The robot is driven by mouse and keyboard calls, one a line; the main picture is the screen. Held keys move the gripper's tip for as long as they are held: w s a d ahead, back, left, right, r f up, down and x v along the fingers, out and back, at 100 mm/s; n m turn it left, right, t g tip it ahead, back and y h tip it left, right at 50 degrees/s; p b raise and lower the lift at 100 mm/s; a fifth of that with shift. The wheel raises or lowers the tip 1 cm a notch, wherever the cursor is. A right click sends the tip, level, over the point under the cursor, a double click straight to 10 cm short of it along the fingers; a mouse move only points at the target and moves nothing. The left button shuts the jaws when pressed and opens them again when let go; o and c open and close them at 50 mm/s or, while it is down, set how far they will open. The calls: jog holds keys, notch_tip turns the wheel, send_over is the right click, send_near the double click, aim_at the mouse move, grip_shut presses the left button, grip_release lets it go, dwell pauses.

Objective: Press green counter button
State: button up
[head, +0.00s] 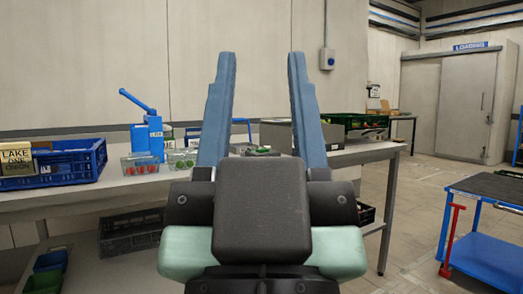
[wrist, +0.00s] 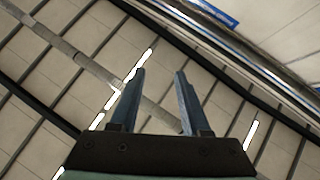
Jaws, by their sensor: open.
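My gripper (head: 262,56) stands upright in the middle of the head view, with its two blue fingers wide apart and nothing between them. The wrist view shows the same open fingers (wrist: 160,73) against the ceiling, with no counter in sight. Between and beyond the fingers in the head view, a small green piece (head: 263,148) shows on the counter (head: 130,187). It may be the green counter button, but it is too small to be sure. My gripper is nearer to me than the counter and apart from it. My wrist hides part of the counter.
A blue crate (head: 65,163), a blue lever device (head: 147,130) and clear punnets (head: 140,165) stand on the counter at left. A grey box (head: 283,135) and a dark green crate (head: 355,121) stand at right. A blue cart (head: 485,255) is at far right. Floor between is clear.

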grip_shut()
dwell(1.4)
